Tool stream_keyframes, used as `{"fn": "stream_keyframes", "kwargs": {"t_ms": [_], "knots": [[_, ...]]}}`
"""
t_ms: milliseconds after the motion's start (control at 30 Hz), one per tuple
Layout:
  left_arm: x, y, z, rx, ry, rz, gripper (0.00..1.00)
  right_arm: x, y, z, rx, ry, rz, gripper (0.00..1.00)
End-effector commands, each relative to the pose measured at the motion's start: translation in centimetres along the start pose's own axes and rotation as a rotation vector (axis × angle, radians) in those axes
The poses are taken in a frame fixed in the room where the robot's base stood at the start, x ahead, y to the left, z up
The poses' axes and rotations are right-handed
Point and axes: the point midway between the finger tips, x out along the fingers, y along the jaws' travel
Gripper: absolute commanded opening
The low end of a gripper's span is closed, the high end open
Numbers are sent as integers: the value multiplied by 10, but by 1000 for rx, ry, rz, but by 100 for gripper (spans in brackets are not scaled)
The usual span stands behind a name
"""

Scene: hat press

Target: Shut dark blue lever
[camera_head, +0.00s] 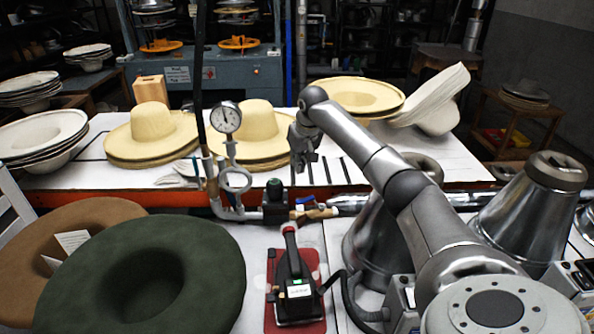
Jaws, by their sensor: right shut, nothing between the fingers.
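The dark blue lever (303,201) is a small blue handle on the pipework along the front edge of the white table. It sits just right of a dark valve body (274,203), above a tan piece. My right gripper (304,165) is shut and empty, reaching in from the right. It is above the lever in the picture, apart from it as far as I can see. My left gripper is out of view.
A pressure gauge (226,118) stands on the pipe to the left. Straw hats (152,130) sit behind on the white table (95,170). A black iron (294,285) on a red pad, a green hat (150,270) and metal cones (525,215) are nearer.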

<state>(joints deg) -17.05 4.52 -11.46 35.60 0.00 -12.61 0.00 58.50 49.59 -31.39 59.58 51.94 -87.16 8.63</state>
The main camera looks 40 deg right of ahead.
Motion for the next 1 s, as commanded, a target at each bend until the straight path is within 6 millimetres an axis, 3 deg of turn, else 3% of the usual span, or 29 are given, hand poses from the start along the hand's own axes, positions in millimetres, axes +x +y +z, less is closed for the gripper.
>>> {"fn": "stream_keyframes", "kwargs": {"t_ms": [300,600,1000], "knots": [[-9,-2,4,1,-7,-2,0,54,0,0,2,-1,1,0],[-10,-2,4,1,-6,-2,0,91,0,0,2,0,3,0],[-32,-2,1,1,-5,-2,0,78,2,28,-1,2,6,0]]}}
